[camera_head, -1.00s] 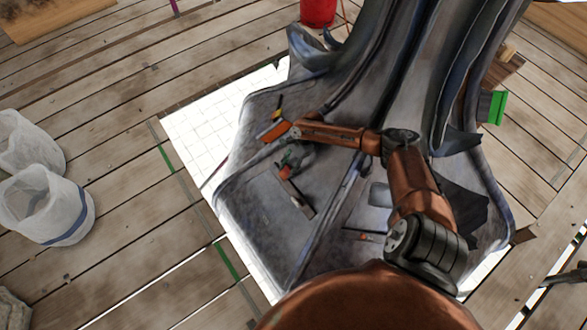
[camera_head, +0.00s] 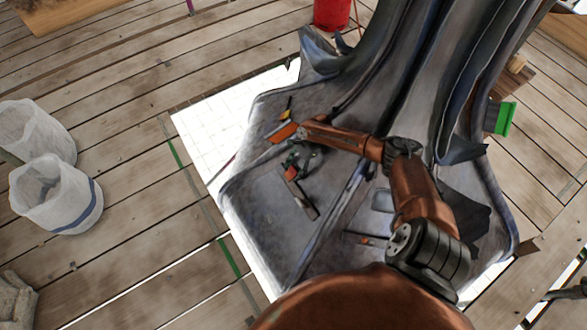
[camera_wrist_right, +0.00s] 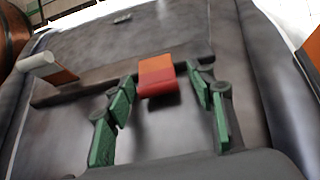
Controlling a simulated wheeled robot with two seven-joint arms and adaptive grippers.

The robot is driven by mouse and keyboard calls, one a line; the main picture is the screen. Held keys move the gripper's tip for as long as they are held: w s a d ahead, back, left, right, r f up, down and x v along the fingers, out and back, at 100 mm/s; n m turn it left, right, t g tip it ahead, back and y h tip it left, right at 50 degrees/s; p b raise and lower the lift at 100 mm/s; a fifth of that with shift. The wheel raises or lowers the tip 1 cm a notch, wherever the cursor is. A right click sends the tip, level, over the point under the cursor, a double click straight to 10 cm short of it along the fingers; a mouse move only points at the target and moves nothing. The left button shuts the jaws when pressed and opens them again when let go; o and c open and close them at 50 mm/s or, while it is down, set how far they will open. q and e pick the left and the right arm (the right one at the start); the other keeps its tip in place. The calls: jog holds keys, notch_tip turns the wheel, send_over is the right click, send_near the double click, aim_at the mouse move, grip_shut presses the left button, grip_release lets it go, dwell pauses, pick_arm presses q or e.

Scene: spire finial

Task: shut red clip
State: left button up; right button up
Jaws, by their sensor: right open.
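In the wrist view, a red clip (camera_wrist_right: 156,76) with an orange-red top stands on a dark flat bar (camera_wrist_right: 85,84). My right gripper (camera_wrist_right: 163,84) is open, with one green finger on each side of the clip; I cannot tell whether either touches it. In the head view, my right arm reaches left, and the right gripper (camera_head: 298,157) is low over the grey sloped base beside the red clip (camera_head: 290,173), small and partly hidden. My left gripper is not in view.
The grey spire (camera_head: 420,80) rises behind my arm. An orange piece (camera_head: 282,131) lies near its left edge. A second small bar (camera_head: 365,240) lies nearer. Two white buckets (camera_head: 58,198) stand left, a red bucket (camera_head: 331,13) at the back. Planks at left are mostly clear.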

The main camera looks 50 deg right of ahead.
jog(key=v, duration=1.2)
dwell(0.3)
